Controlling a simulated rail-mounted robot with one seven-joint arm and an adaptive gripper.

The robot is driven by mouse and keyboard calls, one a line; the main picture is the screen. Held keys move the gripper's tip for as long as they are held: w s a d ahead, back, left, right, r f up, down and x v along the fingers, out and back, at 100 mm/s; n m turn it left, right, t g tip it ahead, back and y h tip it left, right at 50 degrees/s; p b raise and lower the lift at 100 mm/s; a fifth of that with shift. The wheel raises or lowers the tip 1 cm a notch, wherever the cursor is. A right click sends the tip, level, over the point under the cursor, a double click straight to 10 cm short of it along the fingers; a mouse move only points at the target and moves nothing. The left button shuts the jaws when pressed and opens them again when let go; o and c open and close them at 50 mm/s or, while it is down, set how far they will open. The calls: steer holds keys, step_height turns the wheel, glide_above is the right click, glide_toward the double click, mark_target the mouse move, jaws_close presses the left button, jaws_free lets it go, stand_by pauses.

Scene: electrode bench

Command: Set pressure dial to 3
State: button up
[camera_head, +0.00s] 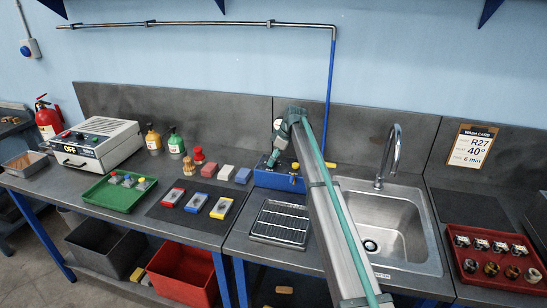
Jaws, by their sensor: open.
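A blue box (264,180) stands at the back of the bench, left of the sink. It has small yellow parts (294,166) on its right side and a blue pipe rises behind it. A small round white gauge-like face (277,123) shows above it, beside my arm. My gripper (273,160) is over the box, pointing down at its top; its fingers are small and dark here, and I cannot tell whether they touch it. It is open. No pressure dial marked with numbers can be read; part of the box is hidden behind my arm.
A metal sink (386,225) with a tall tap (390,155) is on the right. A slatted drain tray (281,222) lies in front of the box. Coloured blocks and bottles stand to the left, with a green tray (112,203). A red tray (462,270) is far right.

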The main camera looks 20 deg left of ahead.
steer(key=shift+f, duration=0.1)
jaws_close()
stand_by(0.3)
